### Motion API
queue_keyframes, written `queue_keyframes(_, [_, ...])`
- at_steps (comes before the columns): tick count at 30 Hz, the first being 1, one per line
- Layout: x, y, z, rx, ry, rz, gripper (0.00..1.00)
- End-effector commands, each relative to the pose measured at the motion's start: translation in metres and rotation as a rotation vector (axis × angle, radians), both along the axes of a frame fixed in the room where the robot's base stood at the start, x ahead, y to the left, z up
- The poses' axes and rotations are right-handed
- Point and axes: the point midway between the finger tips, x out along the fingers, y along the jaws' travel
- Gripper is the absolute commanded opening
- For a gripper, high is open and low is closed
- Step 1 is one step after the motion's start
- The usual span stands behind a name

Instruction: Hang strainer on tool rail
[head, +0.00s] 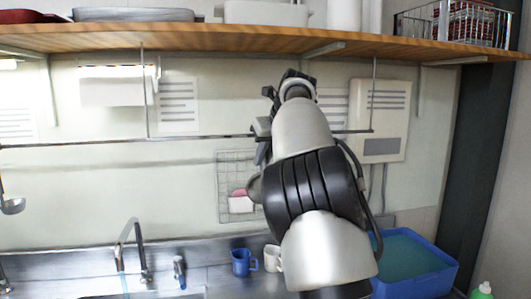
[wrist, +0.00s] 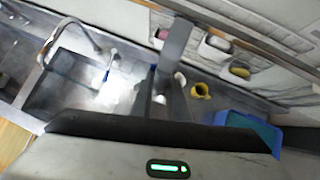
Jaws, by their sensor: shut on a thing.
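The tool rail (head: 210,137) is a thin dark bar hung below the wooden shelf along the back wall. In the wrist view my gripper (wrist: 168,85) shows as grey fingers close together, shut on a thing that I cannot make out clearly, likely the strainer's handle. The strainer's bowl is not clearly seen in either view. The rail (wrist: 235,35) runs slantwise past the fingers there. I cannot tell whether the strainer touches it.
A ladle (head: 12,205) hangs at far left. A wire grid (head: 226,170) with a pink item hangs below the rail. The shelf (head: 240,38) lies just above. Below are a faucet (head: 142,255), a blue mug (head: 241,262) and a blue tub (head: 410,265). The rail's left stretch looks clear.

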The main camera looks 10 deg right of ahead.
Motion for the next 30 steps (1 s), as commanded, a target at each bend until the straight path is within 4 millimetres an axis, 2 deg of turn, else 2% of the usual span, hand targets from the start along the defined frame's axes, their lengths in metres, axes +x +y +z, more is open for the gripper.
queue_keyframes(23, [0.060,-0.001,0.003,-0.001,0.000,0.000,0.00])
queue_keyframes(24, [0.059,0.000,-0.007,0.001,-0.001,-0.001,0.00])
queue_keyframes(30, [0.059,0.000,-0.020,0.001,-0.002,-0.001,0.00])
